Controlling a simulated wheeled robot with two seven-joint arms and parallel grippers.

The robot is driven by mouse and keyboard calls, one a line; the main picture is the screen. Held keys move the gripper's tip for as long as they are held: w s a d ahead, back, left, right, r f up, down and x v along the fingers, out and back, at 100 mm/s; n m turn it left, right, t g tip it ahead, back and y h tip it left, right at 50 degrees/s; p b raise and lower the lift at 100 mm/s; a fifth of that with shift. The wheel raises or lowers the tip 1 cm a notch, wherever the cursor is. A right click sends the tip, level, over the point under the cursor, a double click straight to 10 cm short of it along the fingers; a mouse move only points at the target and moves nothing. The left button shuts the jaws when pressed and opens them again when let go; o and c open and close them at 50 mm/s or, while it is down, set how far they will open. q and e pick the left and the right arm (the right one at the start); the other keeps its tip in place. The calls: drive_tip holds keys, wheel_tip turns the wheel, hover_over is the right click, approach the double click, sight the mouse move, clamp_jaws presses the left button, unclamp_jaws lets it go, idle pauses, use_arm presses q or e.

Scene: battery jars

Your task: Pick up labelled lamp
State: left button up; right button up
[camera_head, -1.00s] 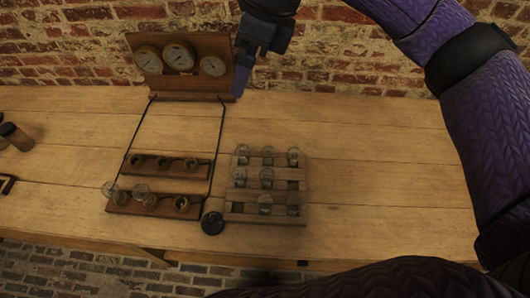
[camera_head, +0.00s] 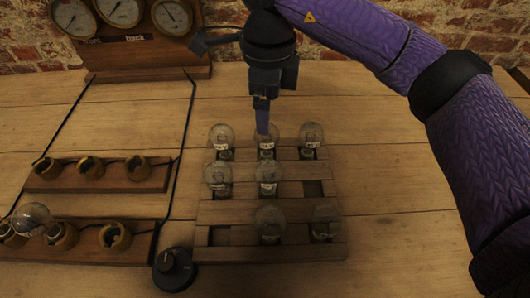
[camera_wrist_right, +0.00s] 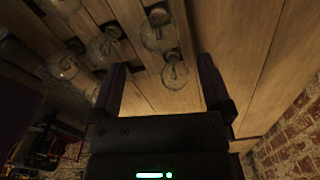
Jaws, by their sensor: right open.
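Several clear glass lamps stand in a slatted wooden rack (camera_head: 205,211) in the head view. Lamps in the back and middle rows carry small white labels, too small to read: back left (camera_head: 221,137), back middle (camera_head: 267,143), back right (camera_head: 311,136), middle left (camera_head: 218,177) and centre (camera_head: 267,176). Two front lamps (camera_head: 269,222) show no clear label. My right gripper (camera_head: 263,130) points down at the back middle lamp and overlaps its top in the picture. In the right wrist view its jaws (camera_wrist_right: 161,64) are apart, with a lamp (camera_wrist_right: 175,73) showing between them. My left gripper is out of view.
A gauge board (camera_head: 150,55) stands at the back left. Two wooden socket strips (camera_head: 125,186) lie left of the rack; one lamp (camera_head: 33,218) sits at the front strip. A black knob (camera_head: 174,268) is at the rack's front left corner. The table right of the rack is clear.

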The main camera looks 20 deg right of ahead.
sight(267, 143)
wheel_tip(267, 143, down, 7)
drive_tip(key=b, duration=0.2)
drive_tip(key=shift+r+b, duration=0.15)
drive_tip(key=shift+b, duration=0.2)
drive_tip(key=shift+r, duration=0.1)
drive_tip(key=c, duration=0.3)
clamp_jaws()
drive_tip(key=shift+r, duration=0.1)
